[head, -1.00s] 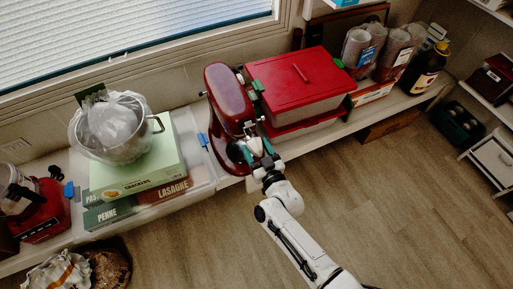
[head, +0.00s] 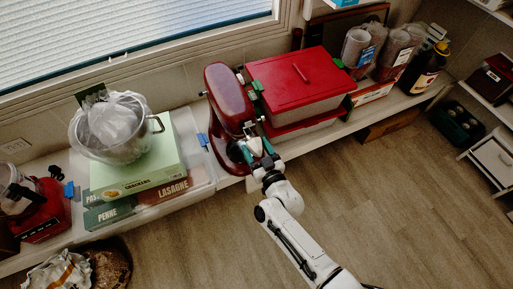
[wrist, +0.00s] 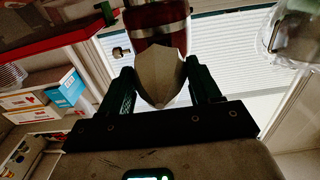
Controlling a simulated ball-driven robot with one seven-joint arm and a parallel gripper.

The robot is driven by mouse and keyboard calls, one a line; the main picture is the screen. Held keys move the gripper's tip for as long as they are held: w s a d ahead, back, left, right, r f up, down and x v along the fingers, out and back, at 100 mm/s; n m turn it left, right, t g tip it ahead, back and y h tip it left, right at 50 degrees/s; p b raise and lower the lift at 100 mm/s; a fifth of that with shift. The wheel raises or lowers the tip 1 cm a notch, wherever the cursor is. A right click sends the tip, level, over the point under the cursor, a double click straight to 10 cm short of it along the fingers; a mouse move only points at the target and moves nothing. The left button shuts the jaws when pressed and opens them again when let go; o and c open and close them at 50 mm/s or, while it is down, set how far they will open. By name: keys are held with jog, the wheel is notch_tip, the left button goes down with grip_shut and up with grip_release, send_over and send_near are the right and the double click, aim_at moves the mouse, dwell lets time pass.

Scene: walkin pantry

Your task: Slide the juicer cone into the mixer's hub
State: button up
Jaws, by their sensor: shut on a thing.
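The juicer cone (wrist: 160,75), pale grey and ribbed to a blunt point, sits between the two dark green fingers of my gripper (wrist: 161,88) in the wrist view. My gripper is shut on it. In the head view the pale cone (head: 256,145) shows between the fingertips of my gripper (head: 259,152), at the front of the mixer. The dark red stand mixer (head: 230,95) stands on the shelf. In the wrist view the mixer head (wrist: 157,20) with its silver band is right behind the cone. The hub opening is hidden, so I cannot tell whether cone and hub touch.
A red-lidded bin (head: 300,80) stands close right of the mixer. A green crackers box (head: 140,170) bears a metal pot (head: 115,148) at the left. Jars and a dark bottle (head: 424,72) stand far right. The floor in front is clear.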

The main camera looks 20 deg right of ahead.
aim_at(252, 141)
jog(key=shift+w+b, duration=0.55)
jog(key=shift+w, duration=1.35)
jog(key=o, duration=1.1)
jog(key=shift+s, duration=0.15)
jog(key=s+p, duration=0.2)
jog(key=s, duration=0.8)
jog(key=shift+s, duration=0.3)
jog(key=shift+a, duration=0.1)
